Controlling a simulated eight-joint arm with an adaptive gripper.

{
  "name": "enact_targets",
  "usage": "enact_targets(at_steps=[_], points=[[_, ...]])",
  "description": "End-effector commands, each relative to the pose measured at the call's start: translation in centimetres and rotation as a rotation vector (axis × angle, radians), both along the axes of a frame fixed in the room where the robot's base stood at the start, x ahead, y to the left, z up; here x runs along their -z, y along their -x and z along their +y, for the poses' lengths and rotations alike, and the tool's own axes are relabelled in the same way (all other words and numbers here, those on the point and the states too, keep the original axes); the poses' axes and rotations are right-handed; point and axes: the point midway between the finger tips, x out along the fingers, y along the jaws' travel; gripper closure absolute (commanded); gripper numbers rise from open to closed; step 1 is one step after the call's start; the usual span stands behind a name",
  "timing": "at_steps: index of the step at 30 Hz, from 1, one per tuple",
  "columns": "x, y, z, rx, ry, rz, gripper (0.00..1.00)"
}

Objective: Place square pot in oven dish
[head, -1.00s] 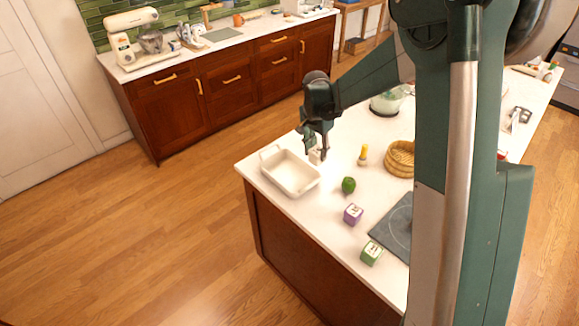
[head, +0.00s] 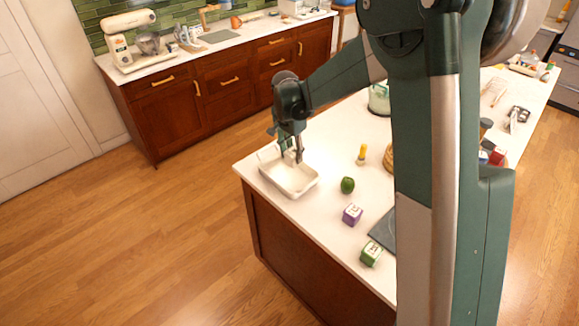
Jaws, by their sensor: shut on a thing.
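The white rectangular oven dish (head: 298,190) stands on the near left corner of the white counter. My gripper (head: 291,157) points down over the far side of the dish. It is shut on the small white square pot (head: 290,158), which barely stands out against the white dish and is partly hidden by the fingers. I cannot tell whether the pot touches the dish floor or hangs just above it.
A green vegetable (head: 347,185), a yellow-topped shaker (head: 362,153), a purple box (head: 352,214) and a green box (head: 371,253) stand right of the dish. A glass pot (head: 379,100) stands farther back. My arm hides much of the counter's right part.

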Motion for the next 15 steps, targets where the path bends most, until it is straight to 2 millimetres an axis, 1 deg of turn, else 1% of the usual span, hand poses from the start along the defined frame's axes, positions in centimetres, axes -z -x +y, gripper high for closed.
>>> enact_targets(at_steps=[5,12,15], points=[[1.8,0.0,0.0,0.000,0.000,0.000,0.81],[4.9,0.0,0.0,0.000,0.000,0.000,0.81],[5.6,0.0,0.0,0.000,0.000,0.000,0.81]])
